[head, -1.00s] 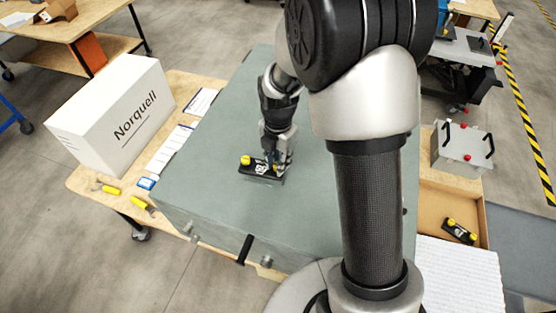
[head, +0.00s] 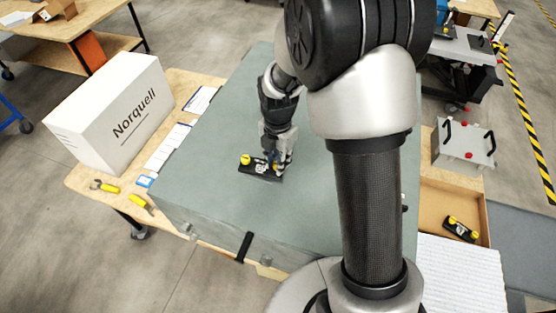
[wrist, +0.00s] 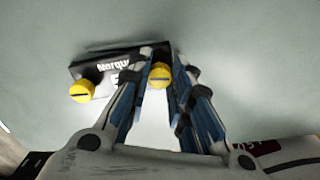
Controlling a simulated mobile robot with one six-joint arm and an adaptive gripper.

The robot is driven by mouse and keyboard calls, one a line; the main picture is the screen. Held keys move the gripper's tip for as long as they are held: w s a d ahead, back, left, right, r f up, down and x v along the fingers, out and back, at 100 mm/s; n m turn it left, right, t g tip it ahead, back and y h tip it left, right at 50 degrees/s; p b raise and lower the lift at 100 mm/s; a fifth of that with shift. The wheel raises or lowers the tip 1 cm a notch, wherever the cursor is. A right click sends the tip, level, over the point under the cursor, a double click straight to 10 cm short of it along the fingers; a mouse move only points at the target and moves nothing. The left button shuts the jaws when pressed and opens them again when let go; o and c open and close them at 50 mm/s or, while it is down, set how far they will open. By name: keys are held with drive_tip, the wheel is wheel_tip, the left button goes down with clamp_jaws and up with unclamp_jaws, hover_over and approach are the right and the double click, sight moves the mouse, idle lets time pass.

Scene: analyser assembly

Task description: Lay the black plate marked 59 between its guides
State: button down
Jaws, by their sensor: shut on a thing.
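A black plate (head: 256,169) with yellow knobs and a white label is low over or on the top of the large grey-green housing (head: 220,185). I cannot tell whether it touches. In the wrist view the plate (wrist: 90,66) shows part of the word "Norqu" and part of a digit; the full number is hidden. My gripper (head: 273,168) is shut on the plate's right yellow knob (wrist: 160,77); the left knob (wrist: 82,91) is free. My gripper also shows in the wrist view (wrist: 162,68). I cannot make out the guides.
A second black plate with yellow knobs (head: 460,229) lies in a cardboard tray (head: 432,197) at right. A white Norquell box (head: 112,117) and yellow-handled tools (head: 142,202) are on the wooden bench at left. A grey lidded case (head: 462,148) stands at right. The housing top around the plate is clear.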

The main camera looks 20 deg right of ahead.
drive_tip(key=c, duration=1.8)
unclamp_jaws()
drive_tip(key=shift+s+f, duration=0.15)
drive_tip(key=shift+f, duration=0.1)
drive_tip(key=o, duration=0.4)
drive_tip(key=shift+o, duration=0.2)
drive_tip(key=shift+w, duration=0.2)
drive_tip(key=shift+r+p, duration=2.55)
drive_tip(key=shift+r, duration=1.1)
drive_tip(key=shift+s+f, duration=0.1)
